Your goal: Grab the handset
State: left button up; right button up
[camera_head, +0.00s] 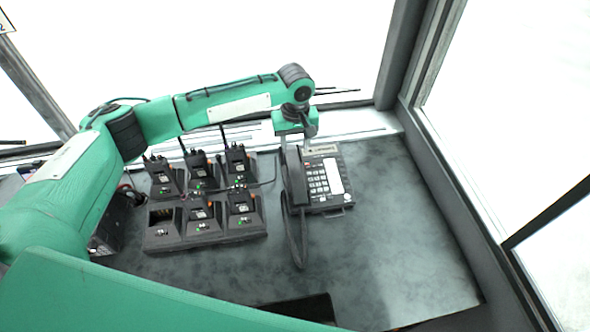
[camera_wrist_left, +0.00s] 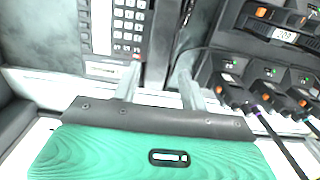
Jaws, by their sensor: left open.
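The black desk phone (camera_head: 332,194) sits on the grey counter, with a keypad and a white label strip. Its handset (camera_head: 295,178) lies along the phone's left side, and a cord loop (camera_head: 299,248) hangs toward the near side. My left gripper (camera_head: 294,150) is open and points down at the handset's far end. In the left wrist view its two fingers (camera_wrist_left: 158,82) stand apart, with the dark handset (camera_wrist_left: 160,42) showing between them and the keypad (camera_wrist_left: 128,26) to the left. I cannot tell whether either finger touches the handset. My right gripper is out of view.
Several handheld radios stand in chargers left of the phone, in a back row (camera_head: 202,170) and a front dock (camera_head: 203,230). One front slot (camera_head: 163,218) is empty. The counter (camera_head: 400,235) is clear right of the phone. Window frames bound the back and right.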

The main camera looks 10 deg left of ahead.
aim_at(294, 168)
pick_arm(q)
notch_tip(294, 168, down, 7)
jog(key=shift+r+p, duration=0.2)
jog(key=shift+p, duration=0.4)
jog(key=shift+f+p, duration=0.5)
jog(key=shift+f, duration=0.1)
notch_tip(294, 168, down, 4)
jog(key=shift+r+p, duration=0.2)
jog(key=shift+p, duration=0.35)
jog(key=shift+a+f, duration=0.1)
jog(key=shift+f, duration=0.2)
jog(key=c, duration=0.7)
